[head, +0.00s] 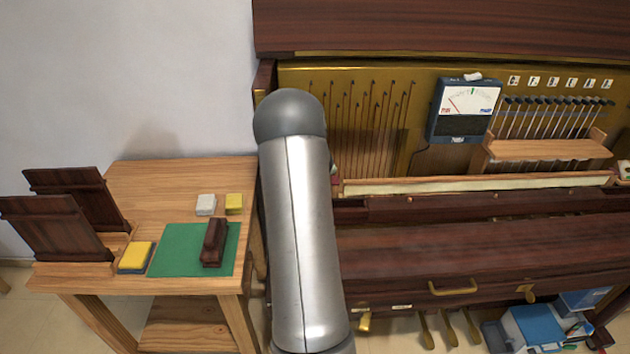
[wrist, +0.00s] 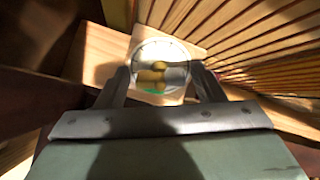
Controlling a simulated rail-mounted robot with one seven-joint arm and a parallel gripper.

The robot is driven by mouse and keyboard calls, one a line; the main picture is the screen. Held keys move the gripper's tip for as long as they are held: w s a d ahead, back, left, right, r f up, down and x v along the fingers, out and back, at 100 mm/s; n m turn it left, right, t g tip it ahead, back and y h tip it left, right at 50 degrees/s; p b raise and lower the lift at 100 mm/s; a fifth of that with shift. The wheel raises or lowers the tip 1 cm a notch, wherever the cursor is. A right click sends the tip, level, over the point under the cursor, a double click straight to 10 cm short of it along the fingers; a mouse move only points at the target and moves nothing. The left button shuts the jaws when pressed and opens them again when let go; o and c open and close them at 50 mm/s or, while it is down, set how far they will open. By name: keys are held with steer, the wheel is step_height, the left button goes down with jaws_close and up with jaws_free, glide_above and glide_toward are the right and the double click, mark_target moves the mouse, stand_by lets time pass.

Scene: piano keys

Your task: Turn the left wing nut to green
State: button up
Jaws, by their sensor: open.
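In the wrist view, a yellow wing nut (wrist: 152,76) sits in the middle of a round, pale-rimmed dial (wrist: 160,44). A green patch (wrist: 153,91) shows at the dial's lower edge. The wing nut looks roughly sideways in the picture, with a grey area to its right. My gripper (wrist: 161,76) is open, with one finger on each side of the dial. I cannot tell whether the fingers touch it. In the head view my arm covers this spot, so the gripper, dial and wing nut are hidden there.
The dial is on a pale wooden block (wrist: 102,50) next to slanted strings (wrist: 250,35). The open piano holds a meter (head: 466,108) and a row of hammers (head: 550,115). At left, a wooden table (head: 160,185) bears a green mat (head: 180,250), sponges and a dark block (head: 214,242).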

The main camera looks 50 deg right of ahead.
steer(key=shift+s+a+r, duration=0.25)
steer(key=shift+a+r, duration=0.05)
steer(key=shift+r, duration=0.15)
stand_by(0.4)
steer(key=c, duration=0.8)
steer(key=shift+o, duration=0.2)
